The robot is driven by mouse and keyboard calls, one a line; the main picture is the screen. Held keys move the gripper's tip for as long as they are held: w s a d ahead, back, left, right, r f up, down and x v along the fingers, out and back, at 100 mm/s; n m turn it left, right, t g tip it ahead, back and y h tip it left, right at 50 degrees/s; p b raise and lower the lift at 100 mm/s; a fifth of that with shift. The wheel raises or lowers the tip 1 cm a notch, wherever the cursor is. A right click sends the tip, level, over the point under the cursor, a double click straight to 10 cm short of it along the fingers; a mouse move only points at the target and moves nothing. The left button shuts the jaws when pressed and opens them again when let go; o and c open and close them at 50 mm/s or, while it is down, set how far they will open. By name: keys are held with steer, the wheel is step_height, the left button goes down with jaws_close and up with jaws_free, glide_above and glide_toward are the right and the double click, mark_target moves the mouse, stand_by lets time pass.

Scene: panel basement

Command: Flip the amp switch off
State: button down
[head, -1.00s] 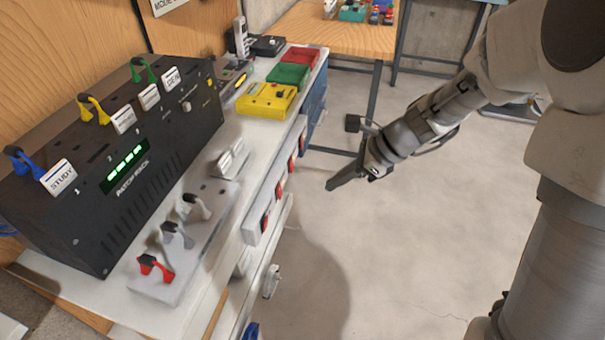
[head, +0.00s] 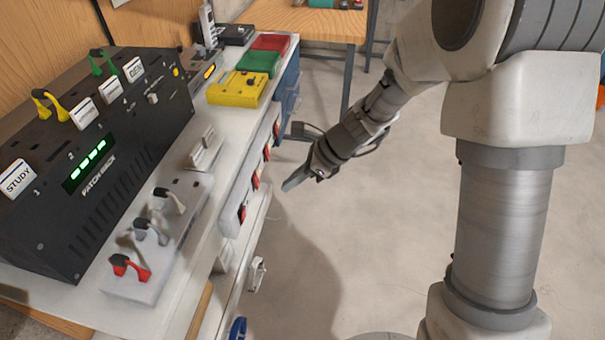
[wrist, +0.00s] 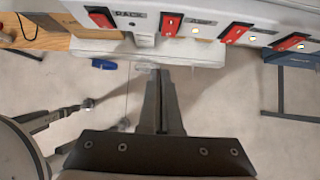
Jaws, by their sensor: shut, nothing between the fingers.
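A pale switch strip with several red rocker switches runs along the bench's front edge. In the wrist view, a label that seems to read AMP lies just right of the second red switch from the left (wrist: 171,25), with a small lit lamp beside it. In the head view this looks like the second-nearest red switch (head: 255,180). My gripper (head: 288,184) is shut and empty, in front of the strip and apart from it. In the wrist view my closed fingers (wrist: 161,75) point toward the strip, roughly below the amp switch.
The first switch (wrist: 101,17) carries a RACK label. On the bench stand a black patch box (head: 95,150), a grey block with coloured levers (head: 165,235), and yellow (head: 237,90), green and red boxes. A wooden table (head: 310,20) stands behind. The floor beside the bench is clear.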

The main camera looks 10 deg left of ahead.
mark_target(256, 181)
steer(key=a, duration=0.1)
steer(key=a+f, duration=0.1)
steer(key=a, duration=0.1)
steer(key=a+f, duration=0.1)
steer(key=a, duration=0.1)
steer(key=shift+w+a+f, duration=0.2)
steer(key=shift+w, duration=0.05)
steer(key=shift+a+f+y+b, duration=0.1)
steer(key=shift+a+y+b, duration=0.25)
steer(key=shift+b, duration=0.9)
steer(key=shift+d, duration=0.15)
